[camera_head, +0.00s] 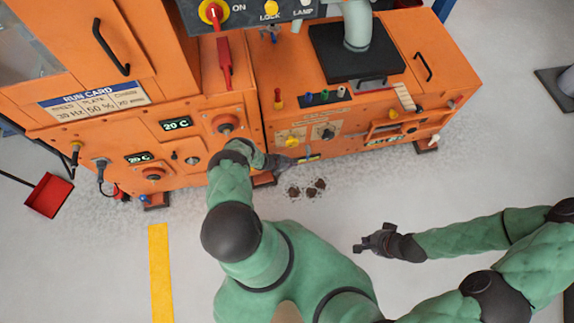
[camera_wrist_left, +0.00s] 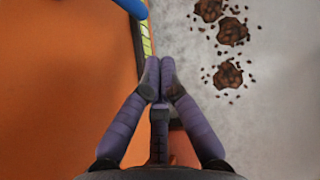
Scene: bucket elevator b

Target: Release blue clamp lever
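The blue clamp lever (camera_wrist_left: 130,7) shows as a rounded blue bar at the top edge of the left wrist view, partly cut off, beside a yellow label. My right gripper (camera_head: 366,240) is over the floor to the right, fingers spread and empty.
The orange machine (camera_head: 200,90) fills the back, with knobs and handles near my left arm. Brown clumps (camera_head: 308,188) lie on the floor before it. A red dustpan (camera_head: 48,195) is at far left. A yellow floor stripe (camera_head: 160,270) is in front.

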